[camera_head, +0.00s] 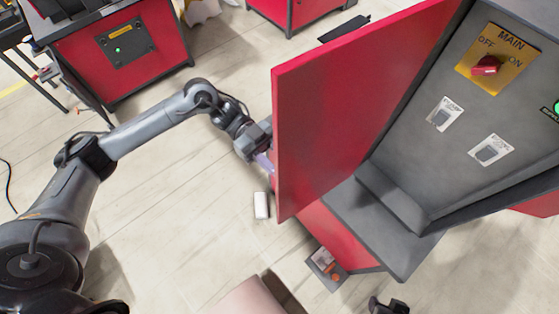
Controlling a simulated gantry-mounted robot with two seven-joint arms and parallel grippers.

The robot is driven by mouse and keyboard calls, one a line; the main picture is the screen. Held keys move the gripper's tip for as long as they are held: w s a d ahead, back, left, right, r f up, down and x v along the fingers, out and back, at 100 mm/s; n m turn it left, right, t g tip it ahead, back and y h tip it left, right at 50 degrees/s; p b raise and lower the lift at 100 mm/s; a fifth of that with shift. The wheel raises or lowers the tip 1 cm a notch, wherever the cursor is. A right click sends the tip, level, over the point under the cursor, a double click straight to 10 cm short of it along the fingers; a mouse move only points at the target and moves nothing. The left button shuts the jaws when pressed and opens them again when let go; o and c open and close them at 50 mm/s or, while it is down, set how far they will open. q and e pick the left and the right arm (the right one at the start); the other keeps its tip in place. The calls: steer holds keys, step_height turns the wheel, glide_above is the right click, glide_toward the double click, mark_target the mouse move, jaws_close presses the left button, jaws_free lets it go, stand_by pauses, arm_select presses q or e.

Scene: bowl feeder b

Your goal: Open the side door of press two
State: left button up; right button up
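The red side door (330,120) of the press stands swung open, away from the cabinet body. Behind it the grey panel (440,110) shows, with a yellow MAIN OFF/ON plate, a red switch (486,66) and two smaller switches. My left gripper (265,161) is at the door's left edge. Its fingertips are partly hidden behind the door, so whether it grips or only touches the door is unclear. My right gripper (389,306) shows only as a dark bit at the bottom edge.
A white object (261,205) lies on the floor near the door. A small box with a red button (327,270) sits below the press. Floor between the cabinets is mostly clear.

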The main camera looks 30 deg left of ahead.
arm_select(q)
steer(key=shift+a, duration=0.15)
steer(key=b+v, duration=0.5)
steer(key=v, duration=0.5)
steer(key=shift+a+b, duration=0.3)
stand_by(0.3)
